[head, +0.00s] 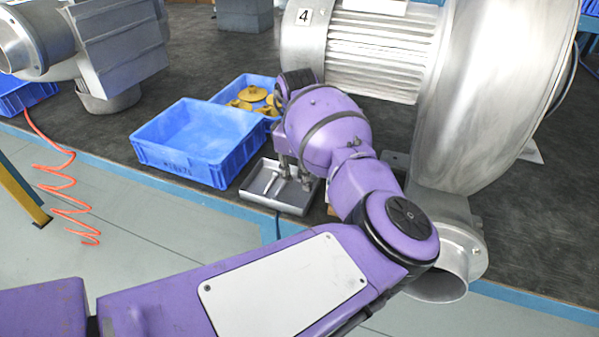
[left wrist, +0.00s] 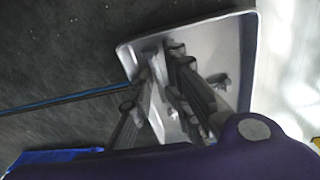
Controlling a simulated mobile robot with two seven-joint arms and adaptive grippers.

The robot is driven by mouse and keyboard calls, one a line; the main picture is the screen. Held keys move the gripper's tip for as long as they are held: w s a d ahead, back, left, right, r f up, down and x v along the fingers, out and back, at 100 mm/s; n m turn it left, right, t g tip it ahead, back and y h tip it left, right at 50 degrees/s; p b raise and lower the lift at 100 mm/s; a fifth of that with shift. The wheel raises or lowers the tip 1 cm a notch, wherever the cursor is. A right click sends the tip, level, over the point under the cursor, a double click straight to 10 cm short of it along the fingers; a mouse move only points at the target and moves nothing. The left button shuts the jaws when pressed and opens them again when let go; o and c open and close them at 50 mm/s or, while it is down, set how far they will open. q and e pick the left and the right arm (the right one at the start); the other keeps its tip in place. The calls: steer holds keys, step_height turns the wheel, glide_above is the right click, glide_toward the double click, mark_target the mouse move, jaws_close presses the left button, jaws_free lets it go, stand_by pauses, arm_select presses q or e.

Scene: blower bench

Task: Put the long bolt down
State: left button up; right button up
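My left gripper (head: 293,175) points down over a small grey metal tray (head: 257,186), which stands on the dark bench mat near its front edge. In the left wrist view the two fingers of my left gripper (left wrist: 164,52) reach into the tray (left wrist: 246,50). They stand apart, with bright tray floor showing between them and nothing clearly held. A small metal piece (left wrist: 219,80) lies in the tray to the right of the fingers; I cannot tell if it is a bolt. I cannot make out the long bolt for certain. My right gripper is not in view.
An empty-looking blue bin (head: 200,140) stands left of the tray. A second blue bin (head: 235,88) behind it holds yellow parts (head: 252,93). A large silver blower (head: 490,100) stands close on the right. A coiled orange hose (head: 65,190) hangs at left.

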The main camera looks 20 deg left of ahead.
arm_select(q)
steer(key=shift+s+d+f, duration=0.15)
steer(key=shift+d+f, duration=0.05)
steer(key=shift+f, duration=0.4)
steer(key=shift+r+b, duration=0.15)
steer(key=shift+b, duration=0.15)
steer(key=shift+r, duration=0.4)
step_height(320, 180, up, 12)
steer(key=p, duration=0.1)
steer(key=shift+a+r, duration=0.15)
steer(key=shift+r, duration=0.05)
steer(key=shift+s, duration=0.1)
